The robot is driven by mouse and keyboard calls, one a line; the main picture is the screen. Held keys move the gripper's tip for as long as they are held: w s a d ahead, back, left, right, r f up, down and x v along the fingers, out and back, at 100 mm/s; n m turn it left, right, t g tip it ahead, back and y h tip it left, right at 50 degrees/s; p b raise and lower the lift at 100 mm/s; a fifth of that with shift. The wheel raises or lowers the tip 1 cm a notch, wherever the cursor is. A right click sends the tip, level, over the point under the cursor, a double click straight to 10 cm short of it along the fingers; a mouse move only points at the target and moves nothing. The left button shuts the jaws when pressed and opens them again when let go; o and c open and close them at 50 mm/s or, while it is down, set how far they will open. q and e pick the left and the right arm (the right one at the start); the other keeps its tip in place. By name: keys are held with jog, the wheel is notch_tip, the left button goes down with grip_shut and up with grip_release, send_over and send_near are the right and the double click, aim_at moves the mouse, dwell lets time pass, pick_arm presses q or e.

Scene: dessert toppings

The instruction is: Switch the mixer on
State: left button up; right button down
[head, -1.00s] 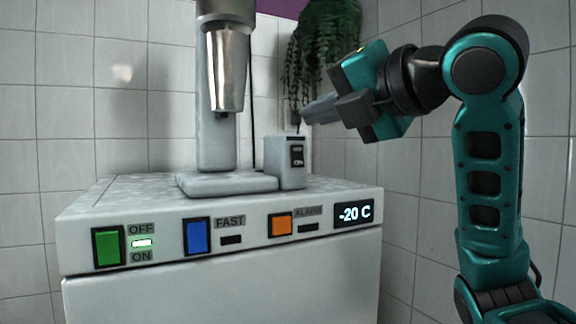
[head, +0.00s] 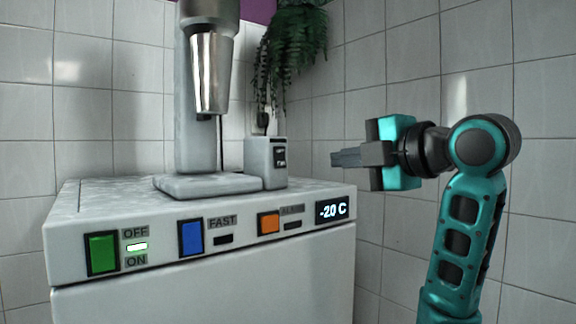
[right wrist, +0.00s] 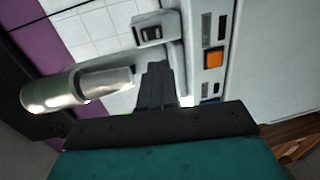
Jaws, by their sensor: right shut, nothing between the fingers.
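The mixer (head: 196,125) stands on top of a white freezer, with a metal cup (head: 210,75) hanging at its upper part. A grey switch box (head: 262,164) stands at the right of its base, with a dark rocker switch (head: 280,152) on its front. I cannot tell the rocker's position. The switch also shows in the right wrist view (right wrist: 150,33). My right gripper (head: 335,158) is shut and empty, to the right of the switch box and clear of it, fingers pointing left. In the right wrist view its fingers (right wrist: 157,75) point towards the box. My left gripper is out of view.
The freezer (head: 200,300) has a green button (head: 102,254), a blue button (head: 191,238), an orange button (head: 268,223) and a -20 C display (head: 332,209). A plant (head: 290,50) hangs behind the switch box. Free space lies between box and gripper.

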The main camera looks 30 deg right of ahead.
aim_at(282, 165)
jog(key=w, duration=0.4)
jog(key=w+f+p, duration=0.1)
jog(key=w, duration=0.3)
jog(key=w+a+p, duration=0.1)
jog(key=w, duration=0.4)
jog(key=shift+w+a+f, duration=0.1)
jog(key=shift+f, duration=0.15)
jog(key=shift+w+f, duration=0.1)
jog(key=shift+w, duration=0.3)
jog(key=shift+w+f+t+b, duration=0.1)
jog(key=shift+f+t+b, duration=0.2)
jog(key=shift+b, duration=0.35)
jog(key=shift+r, duration=0.3)
